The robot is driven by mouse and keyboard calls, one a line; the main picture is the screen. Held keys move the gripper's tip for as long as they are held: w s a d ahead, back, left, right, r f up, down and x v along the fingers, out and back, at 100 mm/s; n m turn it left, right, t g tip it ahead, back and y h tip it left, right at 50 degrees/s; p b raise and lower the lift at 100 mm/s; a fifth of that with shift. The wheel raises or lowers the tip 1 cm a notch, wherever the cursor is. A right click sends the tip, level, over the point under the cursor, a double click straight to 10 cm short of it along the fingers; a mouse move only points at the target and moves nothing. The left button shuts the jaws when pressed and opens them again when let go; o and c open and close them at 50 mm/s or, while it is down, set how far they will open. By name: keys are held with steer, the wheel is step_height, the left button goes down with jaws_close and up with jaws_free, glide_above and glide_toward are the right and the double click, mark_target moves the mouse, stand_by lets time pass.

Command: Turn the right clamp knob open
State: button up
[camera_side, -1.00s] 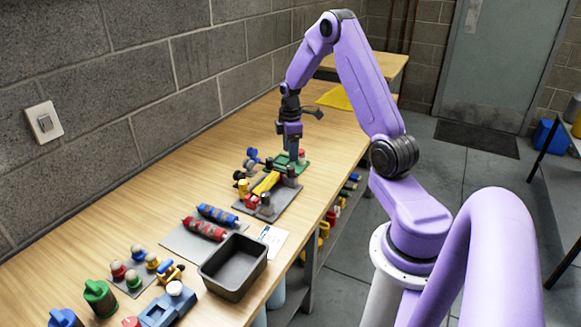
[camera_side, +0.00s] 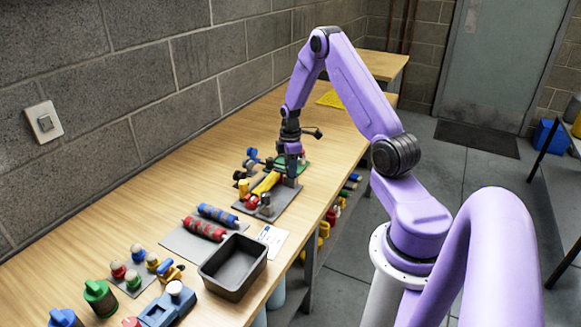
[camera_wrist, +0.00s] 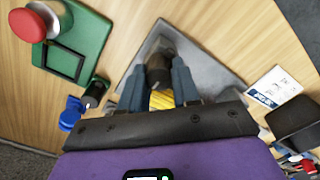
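The clamp fixture is a grey plate (camera_wrist: 205,72) on the wooden bench; its plate also shows in the side view (camera_side: 259,212). It carries a yellow bar (camera_side: 266,184) and knobs. My gripper (camera_side: 291,173) points down over the far right part of the fixture. In the wrist view, its two blue-grey fingers (camera_wrist: 160,80) stand either side of a dark brown knob (camera_wrist: 160,52). The fingers look apart, with the knob between them; contact is hard to make out.
A green plate (camera_wrist: 88,33) with a red button (camera_wrist: 28,24) lies beside the fixture. Nearer are red and blue rollers (camera_side: 204,229) on a grey mat, a dark tray (camera_side: 234,268) and a white card (camera_side: 271,238). Open bench lies along the wall.

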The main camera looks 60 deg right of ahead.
steer(key=shift+c, duration=0.4)
steer(key=shift+m, duration=0.3)
steer(key=m, duration=0.3)
steer(key=shift+m, duration=0.3)
steer(key=m, duration=0.4)
steer(key=shift+m, duration=0.3)
steer(key=m, duration=0.4)
steer(key=shift+w, duration=0.1)
steer(key=m, duration=0.5)
steer(key=shift+d, duration=0.1)
